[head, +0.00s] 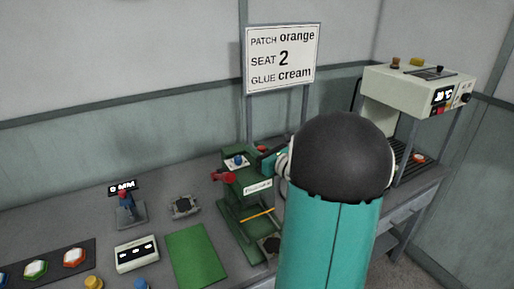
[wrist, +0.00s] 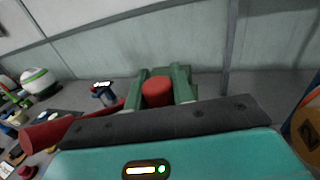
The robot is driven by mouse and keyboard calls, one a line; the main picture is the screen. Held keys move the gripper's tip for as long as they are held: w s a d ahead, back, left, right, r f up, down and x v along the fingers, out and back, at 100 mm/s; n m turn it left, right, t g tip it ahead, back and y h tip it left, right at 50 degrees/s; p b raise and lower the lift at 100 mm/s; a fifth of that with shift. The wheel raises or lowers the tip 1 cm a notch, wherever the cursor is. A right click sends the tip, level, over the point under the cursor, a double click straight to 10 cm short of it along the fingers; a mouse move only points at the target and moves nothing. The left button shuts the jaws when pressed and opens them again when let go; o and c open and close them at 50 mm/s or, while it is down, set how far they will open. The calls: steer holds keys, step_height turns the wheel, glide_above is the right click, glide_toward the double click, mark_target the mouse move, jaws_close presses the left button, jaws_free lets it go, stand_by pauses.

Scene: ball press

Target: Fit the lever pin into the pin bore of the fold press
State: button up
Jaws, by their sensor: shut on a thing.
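The green fold press (head: 243,190) stands on the bench left of my arm in the head view. A red handle (head: 223,177) sticks out at the press's left; a red bar with a thick end (wrist: 48,132) shows at the left of the wrist view. My gripper (head: 270,160) is at the press's upper right, its dark bar (wrist: 165,120) crossing the wrist view. It is shut on the lever pin, which is mostly hidden. I cannot make out the pin bore.
A sign (head: 283,60) stands behind the press. A white machine (head: 420,90) is at the back right. A green mat (head: 195,255), a white box (head: 136,254) and a small stand (head: 128,212) lie to the left. An orange stick (head: 257,216) is low on the press.

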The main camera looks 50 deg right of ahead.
steer(key=shift+f, duration=1)
steer(key=o, duration=1.1)
steer(key=s, duration=1.3)
steer(key=shift+s+a, duration=0.35)
steer(key=shift+s, duration=0.05)
